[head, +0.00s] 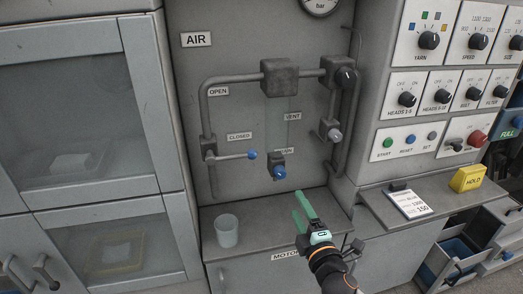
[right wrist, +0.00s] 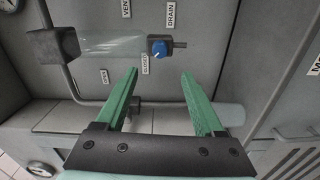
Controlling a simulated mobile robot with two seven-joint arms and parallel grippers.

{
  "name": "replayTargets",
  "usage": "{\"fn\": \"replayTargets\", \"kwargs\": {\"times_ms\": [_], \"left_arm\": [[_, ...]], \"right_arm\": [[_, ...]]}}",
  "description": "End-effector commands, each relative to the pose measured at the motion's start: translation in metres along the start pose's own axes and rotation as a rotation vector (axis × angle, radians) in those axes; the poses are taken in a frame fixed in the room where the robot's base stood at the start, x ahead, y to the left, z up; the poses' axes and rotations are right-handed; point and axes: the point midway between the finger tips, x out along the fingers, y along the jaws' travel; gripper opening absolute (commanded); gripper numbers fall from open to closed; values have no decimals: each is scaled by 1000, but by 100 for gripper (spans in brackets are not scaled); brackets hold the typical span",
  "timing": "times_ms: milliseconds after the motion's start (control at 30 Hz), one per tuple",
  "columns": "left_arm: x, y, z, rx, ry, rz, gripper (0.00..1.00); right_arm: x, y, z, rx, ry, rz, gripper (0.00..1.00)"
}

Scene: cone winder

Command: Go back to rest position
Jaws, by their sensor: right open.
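My right gripper (head: 298,203) comes in from the lower right of the head view, in front of the air panel (head: 235,105) and above the ledge. Its green fingers are apart with nothing between them. In the right wrist view the open fingers (right wrist: 158,74) point toward the panel, with the blue drain knob (right wrist: 158,48) beyond the gap between their tips. The drain knob also shows in the head view (head: 279,172), left of and above the fingertips, apart from them. My left gripper is not in view.
A whitish cup (head: 227,230) stands on the ledge left of my right gripper. A lever with a blue end (head: 252,155) sticks out near the CLOSED label. Pipes frame the panel. At right are a knob console (head: 437,90), a card (head: 409,203) and a yellow HOLD block (head: 467,178).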

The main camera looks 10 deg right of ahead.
Motion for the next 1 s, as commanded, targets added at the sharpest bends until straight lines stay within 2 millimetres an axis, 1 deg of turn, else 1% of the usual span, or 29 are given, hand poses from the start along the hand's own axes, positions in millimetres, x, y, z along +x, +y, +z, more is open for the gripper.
{"fn": "replayTargets", "kwargs": {"times_ms": [67,133,167,233,267,300,367,400,467,500,533,600,700,800,1000], "left_arm": [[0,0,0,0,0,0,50],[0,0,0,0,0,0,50],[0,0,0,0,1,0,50],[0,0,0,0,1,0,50],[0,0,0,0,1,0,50],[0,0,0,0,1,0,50],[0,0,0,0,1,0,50],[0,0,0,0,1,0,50],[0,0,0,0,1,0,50],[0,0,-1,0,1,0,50],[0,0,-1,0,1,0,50],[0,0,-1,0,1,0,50],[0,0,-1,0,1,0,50],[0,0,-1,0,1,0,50],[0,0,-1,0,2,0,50]], "right_arm": [[-5,-10,0,35,-1,-24,70],[-15,-32,0,116,-6,-77,70],[-22,-44,0,167,-11,-110,70],[-45,-81,0,324,-32,-204,70],[-58,-99,-1,403,-47,-249,70],[-76,-122,-1,515,-73,-311,70],[-107,-154,-4,686,-122,-400,70],[-127,-174,-5,797,-160,-453,70],[-158,-198,-8,952,-224,-524,70],[-177,-212,-10,1046,-267,-562,70],[-190,-221,-12,1110,-299,-588,70],[-218,-236,-14,1236,-367,-634,70],[-243,-249,-17,1355,-438,-671,70],[-254,-254,-19,1410,-471,-685,70],[-255,-255,-19,1418,-475,-687,70]]}}
